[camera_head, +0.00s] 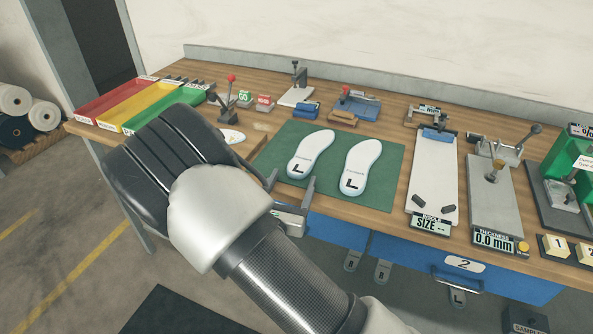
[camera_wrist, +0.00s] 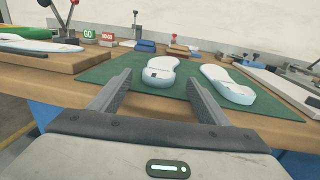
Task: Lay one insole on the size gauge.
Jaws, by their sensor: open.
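Two white insoles marked L lie side by side on a green mat (camera_head: 268,163): the left insole (camera_head: 312,152) and the right insole (camera_head: 361,165). The size gauge (camera_head: 433,185) is a pale plate right of the mat, with a blue block at its far end, two dark pegs near its front and a display reading "SIZE --". No insole lies on it. My gripper (camera_head: 289,187) is open and empty at the mat's front left edge. In the wrist view, the left insole (camera_wrist: 158,72) shows ahead between my open fingertips (camera_wrist: 158,80), and the right insole (camera_wrist: 228,84) lies beyond the right finger.
A thickness gauge (camera_head: 495,205) reading 0.0 mm stands right of the size gauge. Red, yellow and green trays (camera_head: 157,107) sit at the left. A red-knobbed lever device (camera_head: 228,100) and blue and tan blocks (camera_head: 342,118) stand behind the mat. Bare mat surrounds the insoles.

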